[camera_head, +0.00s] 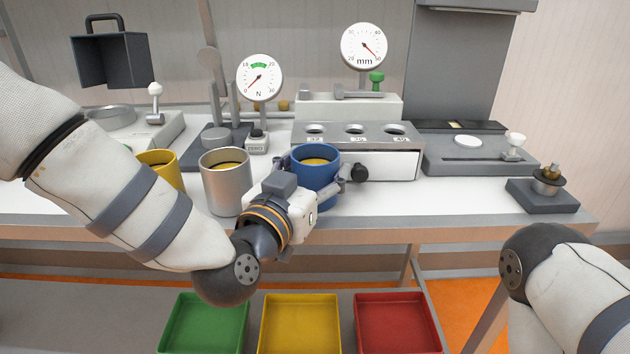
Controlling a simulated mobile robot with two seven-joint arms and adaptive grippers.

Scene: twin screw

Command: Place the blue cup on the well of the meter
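The blue cup (318,178) stands upright near the table's front edge, with yellowish contents showing inside its rim. My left gripper (316,172) reaches it from the front, with one finger on either side of the cup. Whether the fingers press on its wall is unclear, and the wrist hides the cup's lower left part. Behind the cup is a grey-topped box (375,143) with three round wells in a row. A white round dial marked mm (364,46) stands behind that box, and another marked N (259,78) stands left of it. My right gripper is outside the picture.
A silver cup (226,190) stands just left of the blue cup, and a yellow cup (163,168) is partly behind my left arm. A black knob (360,173) juts out right of the blue cup. Green, yellow and red trays (397,350) lie below the table.

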